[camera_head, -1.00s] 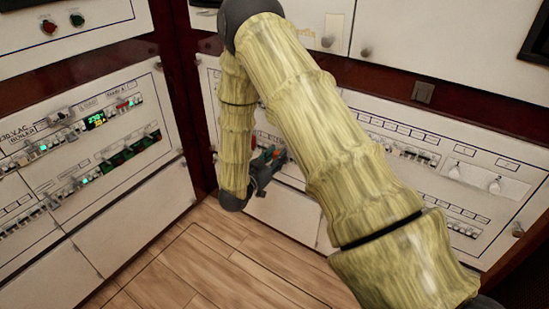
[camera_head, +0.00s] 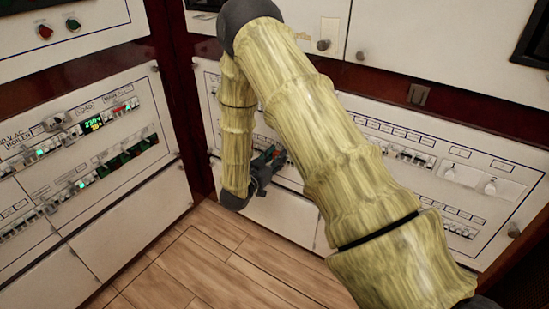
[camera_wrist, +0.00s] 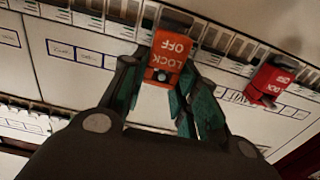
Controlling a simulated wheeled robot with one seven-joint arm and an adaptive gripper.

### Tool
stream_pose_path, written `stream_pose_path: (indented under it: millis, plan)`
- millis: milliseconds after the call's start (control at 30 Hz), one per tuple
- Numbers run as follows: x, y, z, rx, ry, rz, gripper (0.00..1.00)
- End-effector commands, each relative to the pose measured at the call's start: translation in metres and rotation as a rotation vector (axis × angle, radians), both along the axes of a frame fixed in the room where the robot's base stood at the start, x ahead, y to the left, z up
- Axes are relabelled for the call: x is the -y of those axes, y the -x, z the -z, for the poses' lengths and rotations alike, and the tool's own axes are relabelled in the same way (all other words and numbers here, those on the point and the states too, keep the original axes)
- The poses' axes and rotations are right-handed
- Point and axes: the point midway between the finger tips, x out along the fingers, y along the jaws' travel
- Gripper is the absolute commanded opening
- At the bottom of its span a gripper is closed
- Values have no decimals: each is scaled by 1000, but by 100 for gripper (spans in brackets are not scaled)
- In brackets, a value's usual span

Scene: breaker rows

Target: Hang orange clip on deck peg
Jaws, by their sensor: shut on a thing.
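The orange clip (camera_wrist: 166,60), lettered LOCK OFF, shows upside down in the wrist view. It is between the green-padded fingers of my gripper (camera_wrist: 163,92), which is shut on it. The clip's upper end is at a row of breakers (camera_wrist: 215,38); I cannot tell whether it is still attached to one. In the head view my gripper (camera_head: 272,160) is low at the right-hand panel, partly behind my arm. I cannot make out a deck peg in either view.
A red lock-off clip (camera_wrist: 270,80) sits on the breaker row right of the orange one. The left panel (camera_head: 85,140) carries breaker rows and lit displays. Cabinet doors (camera_head: 430,45) are above the right-hand panel. The wooden floor (camera_head: 200,270) is clear.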

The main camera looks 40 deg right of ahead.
Motion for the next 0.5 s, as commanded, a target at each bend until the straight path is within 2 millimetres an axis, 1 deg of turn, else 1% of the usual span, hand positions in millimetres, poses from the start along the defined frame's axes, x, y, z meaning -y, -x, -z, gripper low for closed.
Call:
stream_pose_path:
  millis: [67, 100, 167, 200, 233, 500]
  plan:
    - [2, -1, 0, 0, 0, 0, 4]
    - [1, 0, 0, 0, 0, 0, 35]
    - [1, 0, 0, 0, 0, 0, 46]
    - [1, 0, 0, 0, 0, 0, 53]
    - [1, 0, 0, 0, 0, 0, 55]
    - [1, 0, 0, 0, 0, 0, 55]
